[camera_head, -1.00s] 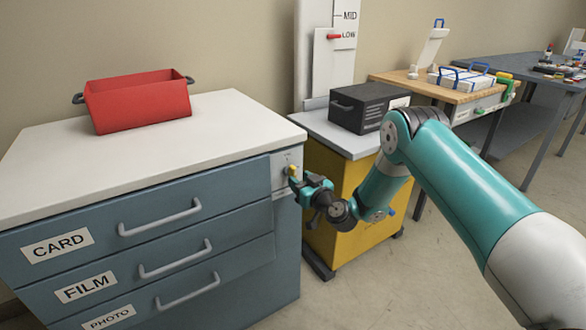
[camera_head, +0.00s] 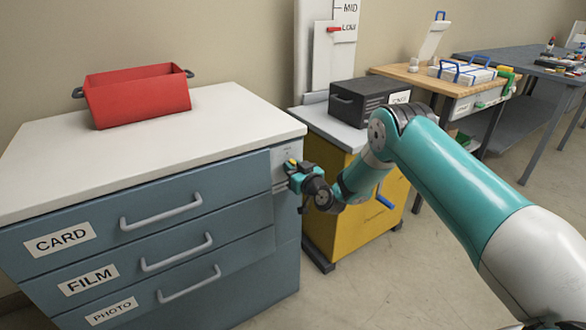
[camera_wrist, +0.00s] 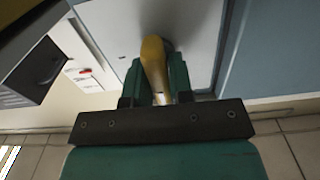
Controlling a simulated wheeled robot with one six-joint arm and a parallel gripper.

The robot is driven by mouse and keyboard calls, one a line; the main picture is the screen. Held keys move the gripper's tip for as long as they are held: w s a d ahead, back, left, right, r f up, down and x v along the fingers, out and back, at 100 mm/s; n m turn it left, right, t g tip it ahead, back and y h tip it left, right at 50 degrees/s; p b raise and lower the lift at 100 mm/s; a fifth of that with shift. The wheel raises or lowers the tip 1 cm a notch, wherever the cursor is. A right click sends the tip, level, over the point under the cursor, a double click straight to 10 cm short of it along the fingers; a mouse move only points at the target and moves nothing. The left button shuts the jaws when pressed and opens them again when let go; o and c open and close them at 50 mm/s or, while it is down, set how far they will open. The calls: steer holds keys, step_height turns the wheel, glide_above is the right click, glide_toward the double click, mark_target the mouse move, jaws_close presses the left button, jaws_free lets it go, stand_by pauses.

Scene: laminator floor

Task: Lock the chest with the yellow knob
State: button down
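The chest (camera_head: 285,255) is blue-grey with a white top and drawers labelled CARD, FILM and PHOTO; the drawers look closed. A pale plate (camera_head: 283,155) sits at its upper right front corner. The yellow knob (camera_wrist: 154,62) projects from this plate and shows between my fingers in the wrist view; in the head view it is mostly hidden by my gripper (camera_head: 295,172). My gripper (camera_wrist: 156,80) has one teal finger on each side of the knob, close against it, and looks shut on it. Any marks around the knob are too small to read.
A red bin (camera_head: 138,95) stands on the chest top. Right of the chest is a yellow cabinet (camera_head: 335,215) with a blue lever (camera_head: 385,201) and a dark box (camera_head: 365,100) on top. Workbenches stand further right. The floor in front is clear.

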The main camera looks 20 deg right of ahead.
steer(key=shift+m, duration=0.3)
steer(key=m+b, duration=0.2)
steer(key=m, duration=0.1)
steer(key=shift+w+d+m, duration=0.1)
steer(key=shift+m, duration=0.2)
steer(key=m, duration=0.4)
steer(key=shift+d+m+b, duration=0.1)
steer(key=shift+m+b, duration=0.2)
steer(key=shift+b, duration=0.1)
steer(key=m, duration=0.4)
steer(key=shift+w+d, duration=0.1)
steer(key=shift+m, duration=2.5)
steer(key=c, duration=1.1)
jaws_free()
steer(key=shift+f, duration=0.2)
